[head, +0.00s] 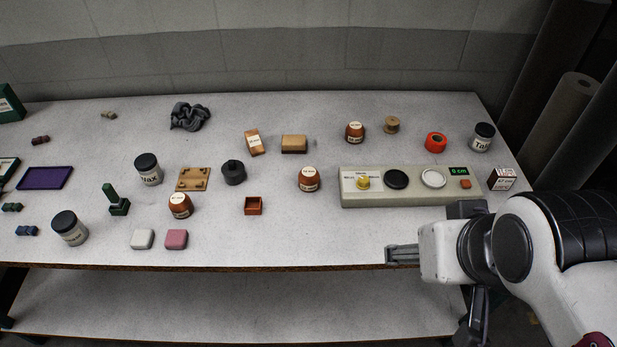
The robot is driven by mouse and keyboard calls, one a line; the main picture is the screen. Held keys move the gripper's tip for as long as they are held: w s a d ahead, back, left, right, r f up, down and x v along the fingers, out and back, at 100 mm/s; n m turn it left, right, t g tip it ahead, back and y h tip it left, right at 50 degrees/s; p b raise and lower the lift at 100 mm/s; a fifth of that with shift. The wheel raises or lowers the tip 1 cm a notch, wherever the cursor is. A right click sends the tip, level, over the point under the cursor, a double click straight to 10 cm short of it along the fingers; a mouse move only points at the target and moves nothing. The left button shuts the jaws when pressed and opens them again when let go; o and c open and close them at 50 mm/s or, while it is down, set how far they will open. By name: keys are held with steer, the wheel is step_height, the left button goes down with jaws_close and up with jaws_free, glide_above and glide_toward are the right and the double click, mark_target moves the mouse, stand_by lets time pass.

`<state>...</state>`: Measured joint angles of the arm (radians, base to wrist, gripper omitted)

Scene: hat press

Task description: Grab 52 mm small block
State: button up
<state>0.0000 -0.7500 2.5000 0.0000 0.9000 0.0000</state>
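Three brown, dome-shaped small blocks with white labels stand on the table: one at the back (355,132), one in the middle (309,181) and one further left and nearer the front (180,206). Their label print is too small to read surely, so I cannot tell which is the 52 mm one. My gripper (402,254) is at the table's front edge on the right, apart from all three blocks. Nothing shows in it. Its fingers are seen from the side, and their opening is not clear.
A pale panel (405,199) with a yellow knob, dark and white discs and a green display lies behind my gripper. The front strip (300,245) is clear.

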steer(key=n+t+y, duration=0.2)
steer(key=t, duration=0.3)
glide_above(310, 180)
steer(key=s+d, duration=0.5)
steer(key=s, duration=0.2)
step_height(310, 180, down, 13)
steer(key=shift+t, duration=0.8)
steer(key=a+f, duration=0.1)
steer(key=f, duration=0.1)
steer(key=w+a+f, duration=0.1)
steer(key=f, duration=0.1)
steer(key=w+a+f, duration=0.1)
steer(key=f, duration=0.1)
steer(key=shift+w+a+f, duration=0.25)
steer(key=shift+a+f, duration=0.3)
steer(key=shift+f, duration=0.2)
steer(key=shift+w, duration=0.1)
steer(key=shift+x, duration=1.25)
